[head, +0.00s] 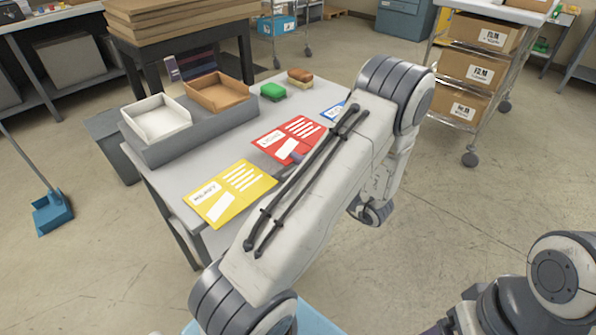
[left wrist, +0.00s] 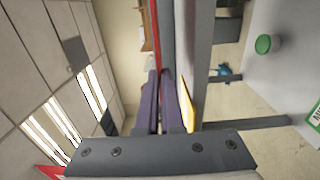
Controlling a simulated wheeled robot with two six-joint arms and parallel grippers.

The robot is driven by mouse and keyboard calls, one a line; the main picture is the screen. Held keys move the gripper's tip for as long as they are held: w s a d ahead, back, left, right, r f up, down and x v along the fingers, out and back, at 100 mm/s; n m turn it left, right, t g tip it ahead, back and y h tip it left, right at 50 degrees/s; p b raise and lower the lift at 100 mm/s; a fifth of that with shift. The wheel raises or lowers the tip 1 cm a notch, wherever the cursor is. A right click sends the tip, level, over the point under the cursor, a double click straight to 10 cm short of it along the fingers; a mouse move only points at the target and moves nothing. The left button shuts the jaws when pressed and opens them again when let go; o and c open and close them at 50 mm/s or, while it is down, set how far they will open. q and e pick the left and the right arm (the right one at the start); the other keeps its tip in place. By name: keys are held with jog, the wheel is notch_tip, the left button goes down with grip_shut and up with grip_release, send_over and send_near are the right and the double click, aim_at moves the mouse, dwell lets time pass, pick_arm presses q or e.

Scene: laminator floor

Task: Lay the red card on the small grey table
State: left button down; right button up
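The red card (head: 273,141) lies flat-looking on the light grey table in the head view, between a yellow card (head: 232,190) and a partly hidden blue card (head: 333,112). My left gripper (head: 297,157) is at the red card's near edge. In the left wrist view, the red card (left wrist: 155,35) is a thin edge-on strip meeting the fingertips of my left gripper (left wrist: 160,73), which look closed on it. Lower in that view's scene is another light grey surface (left wrist: 285,75), possibly the small grey table.
A green disc (left wrist: 263,44) and green-edged card (left wrist: 315,112) lie on the lower surface. A shelf cart (head: 480,70) stands right.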

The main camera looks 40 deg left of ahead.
pick_arm(q)
notch_tip(320, 180, down, 4)
jog(key=shift+a+f, duration=0.1)
jog(key=shift+a, duration=0.05)
dwell(0.3)
jog(key=shift+f, duration=0.2)
jog(key=c, duration=1.1)
grip_release()
jog(key=shift+o, duration=0.2)
